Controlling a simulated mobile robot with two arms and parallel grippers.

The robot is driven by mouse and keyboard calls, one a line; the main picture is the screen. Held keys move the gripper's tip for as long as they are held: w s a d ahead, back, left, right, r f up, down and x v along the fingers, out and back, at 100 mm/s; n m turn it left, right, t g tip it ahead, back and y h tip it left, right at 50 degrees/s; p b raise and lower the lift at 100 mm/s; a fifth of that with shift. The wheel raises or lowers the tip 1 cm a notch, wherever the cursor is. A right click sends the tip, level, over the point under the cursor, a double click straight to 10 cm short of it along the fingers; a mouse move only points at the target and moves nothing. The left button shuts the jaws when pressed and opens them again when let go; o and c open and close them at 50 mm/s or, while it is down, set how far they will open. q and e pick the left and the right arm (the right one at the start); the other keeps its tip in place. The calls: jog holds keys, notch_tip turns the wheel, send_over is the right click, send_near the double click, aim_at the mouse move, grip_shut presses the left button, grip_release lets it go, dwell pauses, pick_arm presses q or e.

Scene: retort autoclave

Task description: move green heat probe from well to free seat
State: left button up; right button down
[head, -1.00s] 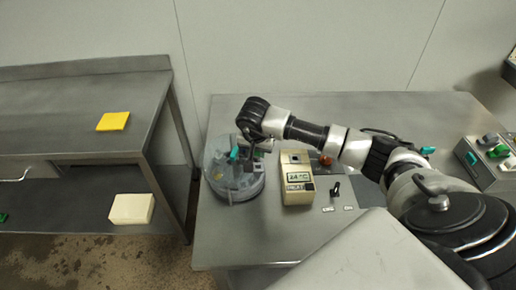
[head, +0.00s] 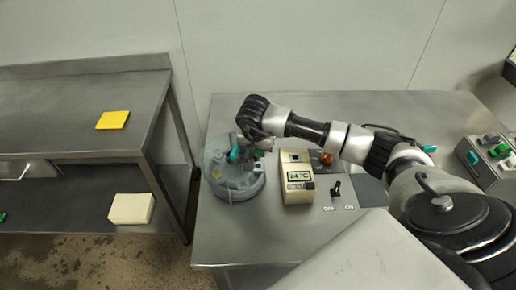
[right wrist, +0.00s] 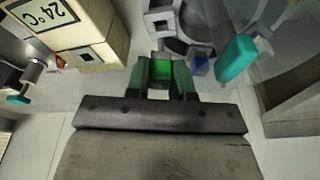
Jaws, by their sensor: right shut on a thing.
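My right gripper (right wrist: 160,82) is shut on the green heat probe (right wrist: 160,72), whose green top shows between the fingers in the right wrist view. In the head view the right gripper (head: 262,143) is over the right part of the round grey, clear-walled holder (head: 236,190); the probe is not clearly visible there. A grey square seat (right wrist: 160,22) with a dark opening is just beyond the fingers in the wrist view. The beige box with the 24 °C display (head: 297,190) has a square well (head: 294,157) in its top. I cannot tell how deep the probe sits. My left gripper is out of view.
A teal handle (right wrist: 236,60) stands in the holder close to my right gripper, beside a small blue piece (right wrist: 199,65). A red knob (head: 326,158) and an OFF/ON toggle (head: 336,189) are right of the display box. A grey box (head: 487,160) with green parts is far right.

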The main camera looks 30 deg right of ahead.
jog(key=shift+f, duration=0.25)
dwell(0.3)
jog(key=shift+b+x, duration=0.8)
jog(key=shift+b, duration=0.15)
jog(key=shift+s+a+f, duration=0.1)
jog(key=shift+a+f, duration=0.05)
jog(key=shift+f+b, duration=0.6)
jog(key=shift+b, duration=0.15)
jog(key=shift+f+b, duration=0.35)
jog(key=shift+b, duration=0.15)
dwell(0.6)
jog(key=shift+f+b, duration=0.2)
jog(key=shift+b, duration=0.1)
jog(key=shift+f, duration=0.15)
dwell(0.5)
